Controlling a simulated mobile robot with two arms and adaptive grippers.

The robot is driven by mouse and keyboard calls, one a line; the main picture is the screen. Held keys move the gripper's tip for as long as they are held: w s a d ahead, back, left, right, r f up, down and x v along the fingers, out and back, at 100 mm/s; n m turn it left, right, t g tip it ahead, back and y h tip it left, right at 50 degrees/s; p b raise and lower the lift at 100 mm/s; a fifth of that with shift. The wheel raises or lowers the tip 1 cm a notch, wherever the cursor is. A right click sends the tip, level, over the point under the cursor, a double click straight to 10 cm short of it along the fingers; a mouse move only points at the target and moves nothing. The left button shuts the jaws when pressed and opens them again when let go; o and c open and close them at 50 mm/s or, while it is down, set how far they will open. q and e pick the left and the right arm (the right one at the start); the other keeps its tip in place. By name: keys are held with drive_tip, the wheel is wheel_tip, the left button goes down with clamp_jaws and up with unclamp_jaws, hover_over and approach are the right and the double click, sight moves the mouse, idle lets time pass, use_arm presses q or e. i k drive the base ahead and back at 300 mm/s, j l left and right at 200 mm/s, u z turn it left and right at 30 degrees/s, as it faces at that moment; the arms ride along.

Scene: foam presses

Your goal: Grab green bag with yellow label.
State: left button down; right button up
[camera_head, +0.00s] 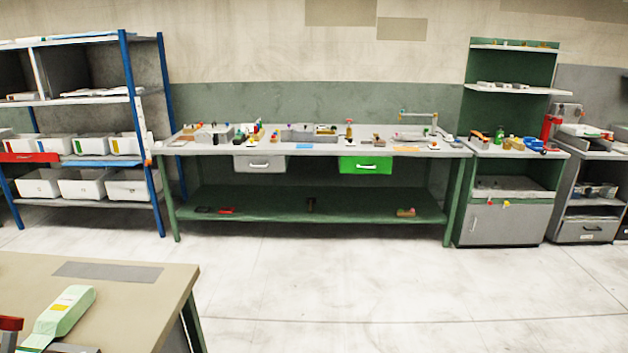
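A pale green bag (65,312) with a small yellow label (61,308) lies on the tan table at the lower left. Its near end runs close to the bottom edge of the picture. No gripper that I can make out shows in the head view. I cannot tell what the dark piece at the bottom edge beside the bag is.
The tan table (140,290) has a grey patch (108,271) behind the bag. A red object (10,325) stands at the left picture edge. Open pale floor (350,290) lies to the right. A long green workbench (310,206) and a shelf rack (129,90) stand behind.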

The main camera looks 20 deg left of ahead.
sight(64, 313)
drive_tip(key=i+u, duration=0.2)
drive_tip(key=u, duration=0.25)
drive_tip(key=i+u, duration=0.25)
drive_tip(key=u, duration=0.2)
drive_tip(key=i+l+u, duration=0.1)
drive_tip(key=u, duration=0.35)
drive_tip(key=i+l+u, duration=0.2)
drive_tip(key=u, duration=0.25)
drive_tip(key=i+l+u, duration=0.25)
drive_tip(key=u, duration=0.2)
